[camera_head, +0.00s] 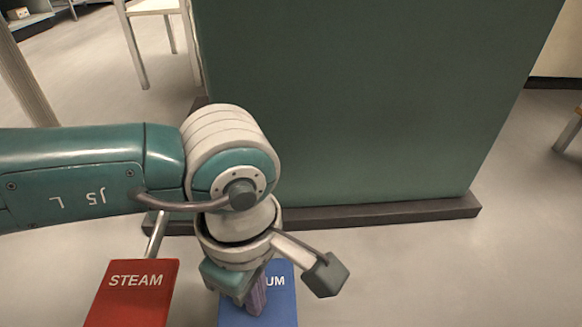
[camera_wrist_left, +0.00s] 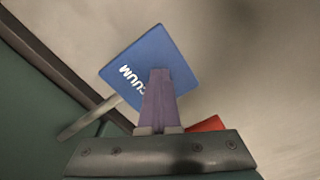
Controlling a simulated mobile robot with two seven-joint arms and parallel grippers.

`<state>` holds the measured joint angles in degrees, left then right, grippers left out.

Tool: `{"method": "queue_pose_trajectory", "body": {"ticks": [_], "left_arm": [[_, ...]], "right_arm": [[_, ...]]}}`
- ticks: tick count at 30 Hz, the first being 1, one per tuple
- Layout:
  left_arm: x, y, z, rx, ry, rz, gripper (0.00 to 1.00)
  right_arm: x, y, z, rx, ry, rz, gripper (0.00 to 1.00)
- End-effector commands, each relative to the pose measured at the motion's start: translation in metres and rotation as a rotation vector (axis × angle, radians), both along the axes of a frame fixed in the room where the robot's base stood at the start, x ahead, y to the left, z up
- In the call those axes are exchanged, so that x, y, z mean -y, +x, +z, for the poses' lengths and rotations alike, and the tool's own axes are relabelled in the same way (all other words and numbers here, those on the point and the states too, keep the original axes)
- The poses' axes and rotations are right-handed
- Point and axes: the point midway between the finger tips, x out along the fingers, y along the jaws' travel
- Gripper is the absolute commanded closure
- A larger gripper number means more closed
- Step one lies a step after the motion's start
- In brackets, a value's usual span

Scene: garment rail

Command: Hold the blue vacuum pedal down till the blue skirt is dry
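The blue vacuum pedal (camera_head: 282,300) is at the bottom of the head view, partly hidden behind my left gripper; only "UM" of its label shows. It also shows in the left wrist view (camera_wrist_left: 170,55), beyond the fingertips. My left gripper (camera_head: 257,303) points down over the pedal, its purple fingers (camera_wrist_left: 158,95) together with nothing between them. I cannot tell whether the tips touch the pedal or how far it is pressed. The blue skirt and my right gripper are in neither view.
A red STEAM pedal (camera_head: 128,300) stands just left of the blue one, and a corner of it (camera_wrist_left: 208,124) shows in the wrist view. A large green panel (camera_head: 370,100) on a dark base (camera_head: 400,212) stands behind the pedals. Open floor (camera_head: 480,270) lies to the right.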

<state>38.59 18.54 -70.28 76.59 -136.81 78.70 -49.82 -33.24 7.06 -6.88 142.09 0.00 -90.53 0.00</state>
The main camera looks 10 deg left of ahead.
Motion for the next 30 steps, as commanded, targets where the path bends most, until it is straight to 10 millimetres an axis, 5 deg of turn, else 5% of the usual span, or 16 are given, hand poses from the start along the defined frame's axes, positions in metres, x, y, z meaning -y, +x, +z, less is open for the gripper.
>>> {"method": "queue_pose_trajectory", "body": {"ticks": [17, 30], "left_arm": [[-0.001, -0.001, -0.036, -0.004, 0.003, 0.000, 1.00], [0.000, -0.001, -0.036, -0.004, 0.001, 0.000, 1.00]], "right_arm": [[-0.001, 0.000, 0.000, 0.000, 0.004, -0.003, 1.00], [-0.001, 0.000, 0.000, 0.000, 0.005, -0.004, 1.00]]}}
